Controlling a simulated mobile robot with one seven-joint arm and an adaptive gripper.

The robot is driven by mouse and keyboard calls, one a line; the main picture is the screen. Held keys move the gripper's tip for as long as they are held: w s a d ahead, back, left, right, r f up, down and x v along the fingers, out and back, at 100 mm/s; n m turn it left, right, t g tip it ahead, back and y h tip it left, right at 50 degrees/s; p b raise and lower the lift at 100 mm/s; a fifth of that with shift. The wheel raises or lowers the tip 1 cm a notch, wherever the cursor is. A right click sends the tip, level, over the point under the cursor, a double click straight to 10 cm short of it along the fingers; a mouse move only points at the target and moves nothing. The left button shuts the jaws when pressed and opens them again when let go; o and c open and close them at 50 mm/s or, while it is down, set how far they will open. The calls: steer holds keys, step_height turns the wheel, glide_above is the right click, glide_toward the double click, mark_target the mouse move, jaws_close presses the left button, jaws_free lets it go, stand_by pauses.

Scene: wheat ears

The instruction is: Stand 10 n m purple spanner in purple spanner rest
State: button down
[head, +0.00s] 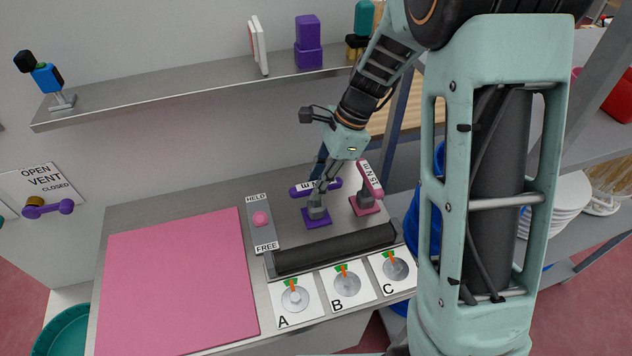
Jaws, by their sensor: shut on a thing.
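The purple spanner (300,191) is a purple bar with a white label, held crosswise above a grey stem. My gripper (320,185) is shut on it near the middle of the bar, and its fingers hide part of it. The purple spanner rest (318,222) is a purple square base on the grey counter, directly below the spanner. The grey part under the bar lies at the rest in this view; I cannot tell whether the spanner is seated or slightly above it.
A pink 15 N m spanner (370,180) stands in its pink rest (364,207) just right. A HELD/FREE panel (264,237) and pink mat (180,275) are left. A shelf (190,90) runs behind.

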steer(key=shift+f, duration=0.45)
steer(key=c, duration=1.7)
jaws_free()
